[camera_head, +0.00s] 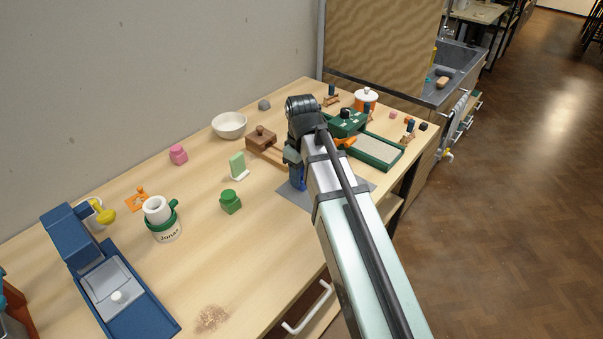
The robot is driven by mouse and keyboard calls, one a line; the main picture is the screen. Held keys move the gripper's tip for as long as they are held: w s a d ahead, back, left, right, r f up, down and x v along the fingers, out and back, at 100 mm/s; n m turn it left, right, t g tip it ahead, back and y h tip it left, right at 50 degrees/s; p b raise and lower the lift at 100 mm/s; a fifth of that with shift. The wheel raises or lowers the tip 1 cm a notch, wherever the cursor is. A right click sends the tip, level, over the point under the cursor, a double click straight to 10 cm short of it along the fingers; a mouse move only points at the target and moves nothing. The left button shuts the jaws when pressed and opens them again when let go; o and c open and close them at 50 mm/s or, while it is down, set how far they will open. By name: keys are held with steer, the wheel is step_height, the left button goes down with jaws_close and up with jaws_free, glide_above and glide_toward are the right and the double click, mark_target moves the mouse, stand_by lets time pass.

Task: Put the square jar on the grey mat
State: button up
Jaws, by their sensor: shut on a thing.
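My gripper (294,158) points down over the grey mat (293,196), partly hidden by my arm. It is shut on a dark blue thing (297,181), which is upright over or on the mat; I cannot tell whether it touches. The blue thing may be the square jar, but its shape is mostly hidden. A smaller pink jar (178,154) stands farther back left.
A brown wooden box (262,140), a pale green block (238,166) and a white bowl (229,125) stand behind. A green tray (376,152) is at the right. A blue box (143,309) and a mug (166,230) are at the left.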

steer(key=shift+f, duration=0.2)
steer(key=o, duration=1.2)
steer(key=shift+r, duration=0.2)
step_height(320, 180, up, 12)
